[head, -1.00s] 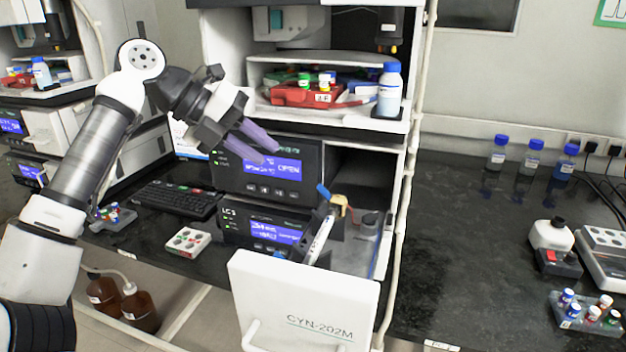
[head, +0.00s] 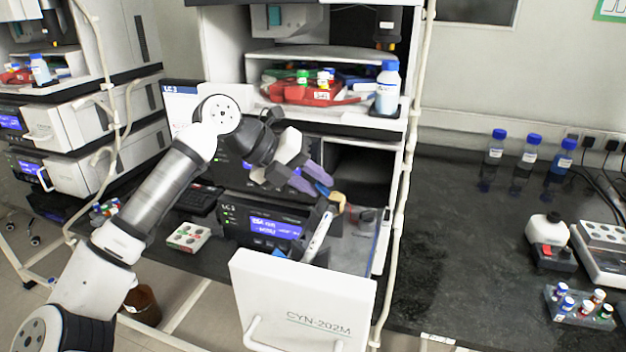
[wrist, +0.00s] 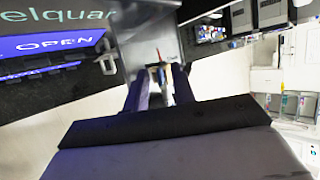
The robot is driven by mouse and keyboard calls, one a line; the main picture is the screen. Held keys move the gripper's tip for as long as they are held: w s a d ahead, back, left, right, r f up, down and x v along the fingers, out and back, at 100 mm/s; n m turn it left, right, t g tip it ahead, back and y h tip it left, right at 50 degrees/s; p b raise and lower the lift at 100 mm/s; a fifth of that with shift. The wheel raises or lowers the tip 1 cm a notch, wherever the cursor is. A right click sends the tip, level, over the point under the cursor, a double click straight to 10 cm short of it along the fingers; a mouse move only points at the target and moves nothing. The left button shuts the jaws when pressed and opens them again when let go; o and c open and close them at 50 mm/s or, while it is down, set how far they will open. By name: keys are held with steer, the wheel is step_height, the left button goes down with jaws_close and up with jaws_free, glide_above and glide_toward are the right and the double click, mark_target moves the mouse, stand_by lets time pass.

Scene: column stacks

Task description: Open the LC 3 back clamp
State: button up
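The LC 3 unit (head: 262,226) has its white front drawer (head: 300,300) pulled out. A white column (head: 318,238) lies tilted in it. At the column's far, upper end a blue lever-like part (head: 322,189) and a tan part (head: 338,200) show, apparently the back clamp; whether it is shut is too small to tell. Another blue part (head: 280,252) shows at the near end. My gripper (head: 318,184) is open, its purple fingers just above and left of the blue lever. In the wrist view my gripper (wrist: 160,80) has a gap with small blurred parts beyond it.
A shelf with a red tray (head: 312,95) and a white blue-capped bottle (head: 387,90) is above. A pale pipe (head: 404,190) runs down the right side. A keyboard (head: 196,200) and small white tray (head: 188,238) lie left.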

mark_target(332, 195)
jaws_close()
